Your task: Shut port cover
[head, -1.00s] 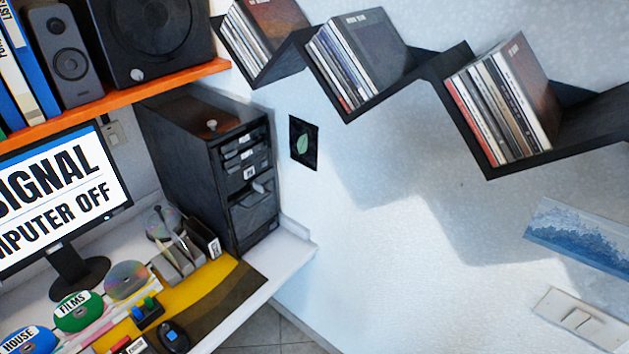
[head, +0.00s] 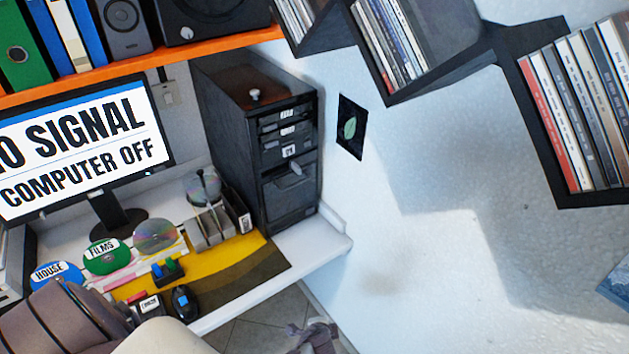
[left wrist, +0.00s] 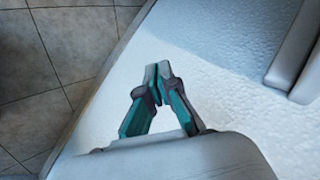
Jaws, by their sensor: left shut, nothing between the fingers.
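A black computer tower (head: 265,140) stands on the white desk beside the wall. A small light grey tab (head: 296,168) sticks out from its front, below the labelled bays; it may be the port cover, but it is too small to tell. My left gripper (left wrist: 158,70) is shut and empty in the left wrist view, over the white wall beside the tiled floor. In the head view, parts of my arm show at the bottom, and the fingers cannot be made out. My right gripper does not show.
A monitor (head: 85,150) stands left of the tower, under an orange shelf (head: 150,60). Discs, a pen holder (head: 215,228) and a mouse (head: 184,301) crowd the desk. Black zigzag shelves (head: 455,70) hang at upper right.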

